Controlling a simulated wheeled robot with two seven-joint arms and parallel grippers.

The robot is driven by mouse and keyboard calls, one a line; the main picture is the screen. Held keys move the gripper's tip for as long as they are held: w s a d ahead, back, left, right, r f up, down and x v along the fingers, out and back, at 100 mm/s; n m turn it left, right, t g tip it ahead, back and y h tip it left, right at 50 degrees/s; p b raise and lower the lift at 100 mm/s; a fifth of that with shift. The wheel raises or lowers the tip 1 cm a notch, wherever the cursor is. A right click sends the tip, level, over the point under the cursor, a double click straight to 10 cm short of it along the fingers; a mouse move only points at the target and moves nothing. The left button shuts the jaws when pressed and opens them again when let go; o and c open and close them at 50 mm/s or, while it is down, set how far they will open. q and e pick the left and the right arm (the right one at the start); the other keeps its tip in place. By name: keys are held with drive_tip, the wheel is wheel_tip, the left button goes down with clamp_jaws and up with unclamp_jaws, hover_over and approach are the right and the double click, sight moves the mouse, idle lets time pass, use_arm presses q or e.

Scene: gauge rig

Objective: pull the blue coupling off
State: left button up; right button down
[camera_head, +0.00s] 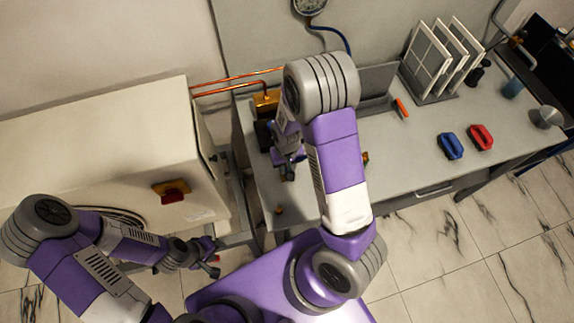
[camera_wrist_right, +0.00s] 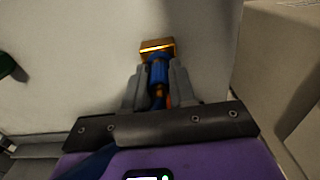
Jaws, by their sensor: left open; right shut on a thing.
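In the right wrist view, the blue coupling (camera_wrist_right: 158,73) sits between the two grey fingers of my right gripper (camera_wrist_right: 159,84), which is shut on it. A brass block (camera_wrist_right: 157,46) is just beyond the coupling, close against its far end. Orange-brass parts show at the near end, between the fingers. In the head view, my right gripper (camera_head: 288,170) is over the left end of the bench, and my arm hides the coupling. My left gripper (camera_head: 211,264) is open and empty, low beside the cream cabinet.
The cream cabinet (camera_head: 90,130) with a red switch (camera_head: 173,191) stands left of the bench (camera_head: 400,165). Copper pipes (camera_head: 235,84) run to the brass block (camera_head: 267,99). A blue handle-shaped thing (camera_head: 450,146), a red one (camera_head: 481,137) and a rack (camera_head: 437,95) stand right.

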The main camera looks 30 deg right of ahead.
drive_tip(key=c, duration=1.5)
unclamp_jaws()
clamp_jaws()
drive_tip(key=shift+r, duration=0.1)
drive_tip(key=shift+r+p, duration=2.25)
drive_tip(key=shift+r, duration=0.25)
